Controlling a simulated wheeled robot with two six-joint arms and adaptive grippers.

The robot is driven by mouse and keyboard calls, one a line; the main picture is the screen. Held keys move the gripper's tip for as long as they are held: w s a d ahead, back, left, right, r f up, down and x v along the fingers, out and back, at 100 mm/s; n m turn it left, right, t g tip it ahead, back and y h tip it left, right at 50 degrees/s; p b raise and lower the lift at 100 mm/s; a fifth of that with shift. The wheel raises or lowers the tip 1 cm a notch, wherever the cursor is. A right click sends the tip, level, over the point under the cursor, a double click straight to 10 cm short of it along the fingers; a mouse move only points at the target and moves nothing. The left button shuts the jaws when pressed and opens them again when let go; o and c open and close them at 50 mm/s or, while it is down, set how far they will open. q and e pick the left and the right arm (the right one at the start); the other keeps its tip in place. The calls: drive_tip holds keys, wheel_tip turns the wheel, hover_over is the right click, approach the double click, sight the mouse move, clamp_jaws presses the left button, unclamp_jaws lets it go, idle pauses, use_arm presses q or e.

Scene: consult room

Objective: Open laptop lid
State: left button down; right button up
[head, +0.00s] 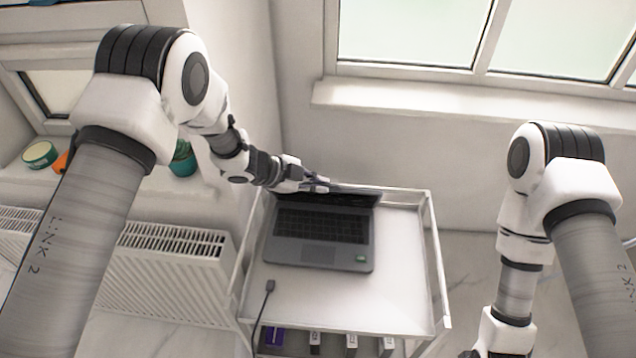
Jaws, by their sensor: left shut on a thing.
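A dark grey laptop (318,242) sits on the white top of a trolley (400,290). Its keyboard faces up and its front edge points toward me. The lid (358,199) is raised at the back and shows as a thin, foreshortened dark strip, so its exact angle is hard to judge. My left gripper (318,184) is at the lid's top edge, left of its middle, and is shut on the lid. My right arm hangs down at the right of the trolley; its gripper is below the picture's edge.
A cable with a dark plug (269,287) lies on the trolley's front left. Raised rails border the trolley top, and several items stand on the shelf below. Radiators (165,270) are at the left, with a window sill (450,108) behind. The trolley's right side is clear.

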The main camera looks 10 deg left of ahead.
use_arm(q)
drive_tip(key=shift+w+r, duration=0.1)
drive_tip(key=c, duration=1.4)
unclamp_jaws()
drive_tip(key=shift+c, duration=0.2)
drive_tip(key=shift+o, duration=0.8)
drive_tip(key=v, duration=1.2)
